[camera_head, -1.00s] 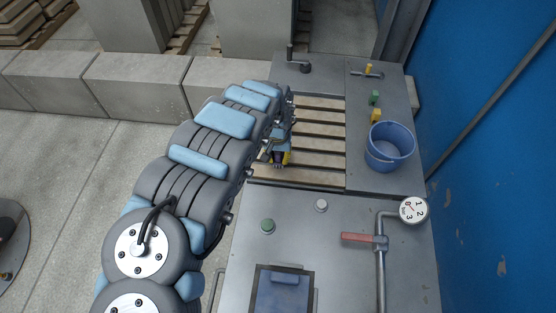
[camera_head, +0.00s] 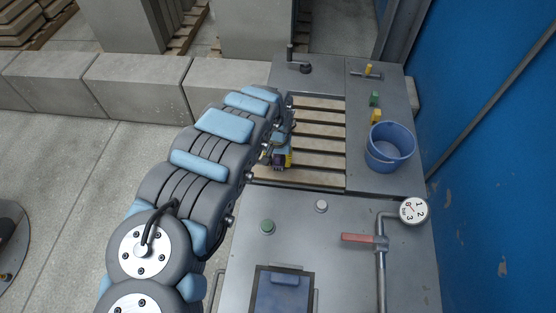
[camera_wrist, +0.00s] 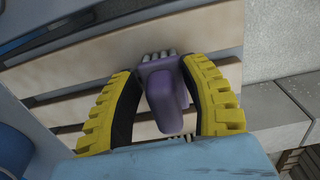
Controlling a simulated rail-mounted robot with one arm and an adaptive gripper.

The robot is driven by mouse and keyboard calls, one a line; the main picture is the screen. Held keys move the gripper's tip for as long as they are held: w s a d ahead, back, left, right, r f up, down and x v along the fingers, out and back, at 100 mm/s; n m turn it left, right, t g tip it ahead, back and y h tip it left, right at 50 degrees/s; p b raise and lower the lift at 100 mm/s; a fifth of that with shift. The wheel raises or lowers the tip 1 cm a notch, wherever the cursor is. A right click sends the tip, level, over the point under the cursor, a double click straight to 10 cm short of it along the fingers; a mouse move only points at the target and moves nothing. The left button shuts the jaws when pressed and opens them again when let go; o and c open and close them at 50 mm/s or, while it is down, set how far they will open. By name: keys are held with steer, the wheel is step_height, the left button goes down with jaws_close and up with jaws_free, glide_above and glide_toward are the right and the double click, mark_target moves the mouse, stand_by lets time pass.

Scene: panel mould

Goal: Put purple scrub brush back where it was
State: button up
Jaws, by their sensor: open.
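The purple scrub brush (camera_wrist: 168,92) is in the wrist view, between the two yellow-ridged fingers of my gripper (camera_wrist: 164,85). Its pale bristles show at its far end, over the wooden slats. The fingers stand apart on either side of it, and I see a gap beside its handle. In the head view my gripper (camera_head: 283,160) is low over the left part of the slatted wooden rack (camera_head: 318,145). There the brush is only a small dark purple patch, mostly hidden by my gripper and arm. I cannot tell whether the brush rests on the slats.
A blue bucket (camera_head: 390,148) stands on the metal top right of the slats. A pipe with a red-handled valve (camera_head: 360,238) and a gauge (camera_head: 413,210) rise at the front right. A blue wall borders the right.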

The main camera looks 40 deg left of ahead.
step_height(320, 180, up, 11)
steer(key=p, duration=0.3)
steer(key=shift+a+f, duration=0.15)
steer(key=shift+r+p, duration=0.6)
steer(key=shift+r, duration=0.2)
